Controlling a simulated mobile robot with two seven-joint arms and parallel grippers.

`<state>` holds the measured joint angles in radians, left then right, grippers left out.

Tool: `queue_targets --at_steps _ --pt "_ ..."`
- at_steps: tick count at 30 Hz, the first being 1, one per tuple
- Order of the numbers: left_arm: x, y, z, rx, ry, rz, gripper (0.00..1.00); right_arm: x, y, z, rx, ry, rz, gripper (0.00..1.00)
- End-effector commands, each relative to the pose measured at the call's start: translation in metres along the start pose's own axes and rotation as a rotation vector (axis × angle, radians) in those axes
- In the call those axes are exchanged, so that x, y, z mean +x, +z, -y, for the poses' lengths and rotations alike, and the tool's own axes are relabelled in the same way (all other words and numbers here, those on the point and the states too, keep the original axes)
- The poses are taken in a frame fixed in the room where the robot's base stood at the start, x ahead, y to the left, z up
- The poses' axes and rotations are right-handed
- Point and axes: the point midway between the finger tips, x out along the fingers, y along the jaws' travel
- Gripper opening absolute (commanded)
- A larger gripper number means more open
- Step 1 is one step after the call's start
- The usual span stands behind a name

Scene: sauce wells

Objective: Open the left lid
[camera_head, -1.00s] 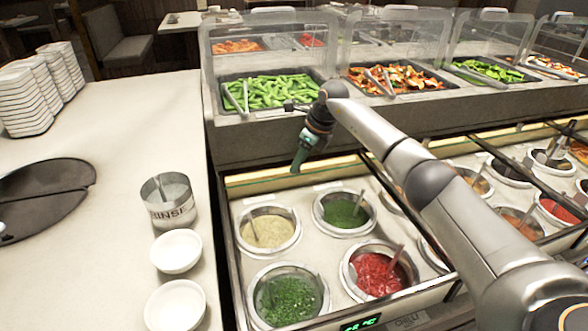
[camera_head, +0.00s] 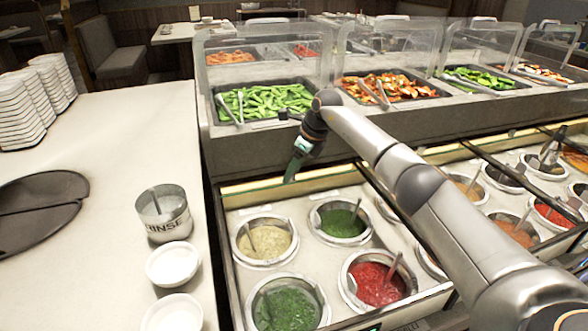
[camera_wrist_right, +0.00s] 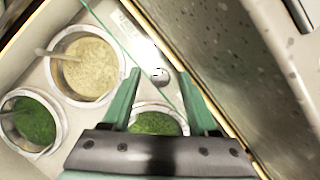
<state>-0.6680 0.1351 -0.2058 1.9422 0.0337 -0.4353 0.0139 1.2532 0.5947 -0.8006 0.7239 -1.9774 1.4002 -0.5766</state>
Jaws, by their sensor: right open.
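The left section of the counter has a clear glass pane with a thin greenish edge (camera_head: 262,183) along its back. I cannot tell how far the pane extends over the wells. My right gripper (camera_head: 291,178) points down near that back edge, behind the tan sauce well (camera_head: 264,242) and the green sauce well (camera_head: 340,222). In the right wrist view its two green fingers (camera_wrist_right: 157,74) are apart, with a small round metal spot (camera_wrist_right: 159,77) seen between them. The glass edge runs as a thin line beside them. Nothing is held. My left gripper is out of view.
Red sauce (camera_head: 377,284) and chopped greens (camera_head: 287,307) fill the front wells, with spoons in the wells. A raised food bar with clear guards (camera_head: 265,55) stands behind. A RINSE can (camera_head: 163,214) and white bowls (camera_head: 173,264) stand on the left counter.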

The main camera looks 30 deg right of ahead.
Motion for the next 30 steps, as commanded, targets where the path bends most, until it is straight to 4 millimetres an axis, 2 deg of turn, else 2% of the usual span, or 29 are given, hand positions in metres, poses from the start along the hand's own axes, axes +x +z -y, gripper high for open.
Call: queue_targets --at_steps 5,8,21,25,30 --pt "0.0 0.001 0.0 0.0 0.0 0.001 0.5 -0.003 0.0 0.0 0.0 -0.001 0.0 0.6" --pt "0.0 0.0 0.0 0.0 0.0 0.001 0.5 -0.013 0.0 0.001 0.0 -0.001 0.002 0.6" --pt "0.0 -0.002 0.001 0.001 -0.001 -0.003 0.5 -0.102 0.0 0.001 0.0 -0.003 0.001 0.6" --pt "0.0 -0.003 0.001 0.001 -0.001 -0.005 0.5 -0.118 0.0 0.0 0.0 -0.001 0.001 0.6" --pt "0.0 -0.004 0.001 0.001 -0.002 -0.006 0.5 -0.125 0.0 0.0 0.0 0.0 -0.001 0.6"
